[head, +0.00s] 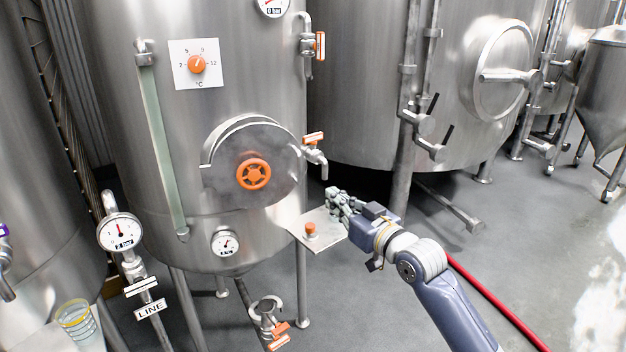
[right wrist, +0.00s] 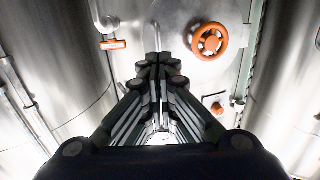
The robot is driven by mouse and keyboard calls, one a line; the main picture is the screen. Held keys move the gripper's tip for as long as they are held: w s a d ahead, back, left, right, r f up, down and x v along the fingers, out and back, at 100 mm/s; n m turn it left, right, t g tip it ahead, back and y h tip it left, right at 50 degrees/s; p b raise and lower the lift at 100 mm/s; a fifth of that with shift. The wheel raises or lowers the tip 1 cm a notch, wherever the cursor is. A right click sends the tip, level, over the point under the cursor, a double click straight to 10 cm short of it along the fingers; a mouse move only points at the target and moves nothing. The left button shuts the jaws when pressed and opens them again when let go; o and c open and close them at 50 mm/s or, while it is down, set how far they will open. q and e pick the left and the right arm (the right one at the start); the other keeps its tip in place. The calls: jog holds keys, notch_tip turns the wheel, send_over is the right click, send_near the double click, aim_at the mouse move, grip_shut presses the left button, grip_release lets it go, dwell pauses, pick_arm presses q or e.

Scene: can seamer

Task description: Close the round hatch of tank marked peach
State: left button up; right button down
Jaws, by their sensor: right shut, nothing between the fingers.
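The round steel hatch (head: 222,172) is on the front of the large tank (head: 120,60) at left of centre in the head view. Its orange handwheel (head: 253,174) is in the middle. The lid looks offset from the curved rim (head: 235,125) above it, as if slightly ajar. I see no peach marking. My right gripper (head: 333,197) is shut and empty, to the right of the hatch and apart from it, by the small shelf. In the right wrist view the shut fingers (right wrist: 160,62) point up, with the handwheel (right wrist: 210,41) to their upper right. My left gripper is not in view.
An orange-handled tap (head: 314,140) sticks out just right of the hatch. A small shelf (head: 300,228) with an orange button (head: 310,229) lies below my right gripper. A gauge (head: 225,243) sits under the hatch. A red hose (head: 490,300) runs along the floor.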

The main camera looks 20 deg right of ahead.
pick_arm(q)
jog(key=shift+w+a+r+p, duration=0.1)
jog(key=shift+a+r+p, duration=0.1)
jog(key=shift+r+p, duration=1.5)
pick_arm(e)
jog(key=x, duration=1.2)
jog(key=shift+w, duration=0.25)
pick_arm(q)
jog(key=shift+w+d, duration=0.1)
